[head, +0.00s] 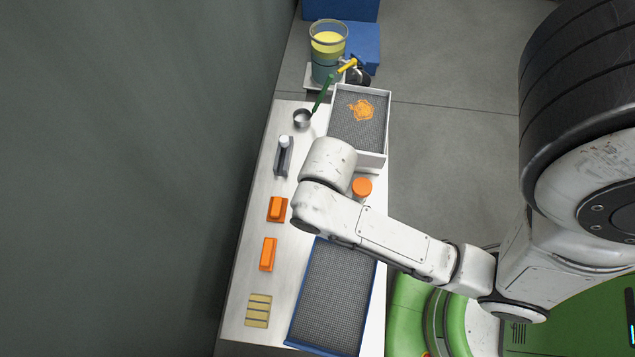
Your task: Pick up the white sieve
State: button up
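The white sieve (343,90) is a rectangular tray with white walls and a grey mesh floor, at the far right of the bench in the head view. A patch of orange pulp lies on its mesh. My arm reaches over the bench and its last visible link ends just below the sieve's lower left corner in the picture. My gripper is hidden under or behind this link, so its fingers cannot be seen. No contact between my arm and the sieve is visible.
A blue-framed mesh tray (296,329) lies at the near right of the bench. Orange blocks (277,209) (268,254) and a yellowish slatted piece (258,310) are on the left. An orange-capped item (362,187) sits beside my arm. A metal cup (302,118) and a yellow-filled container (328,48) stand farther back.

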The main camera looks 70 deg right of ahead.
aim_at(359, 116)
jog(key=k+l, duration=0.15)
jog(key=l, duration=0.15)
jog(key=k+l+z, duration=0.1)
jog(key=l, duration=0.25)
jog(key=k+l, duration=0.2)
jog(key=k+l+z, duration=0.15)
jog(key=l, duration=0.3)
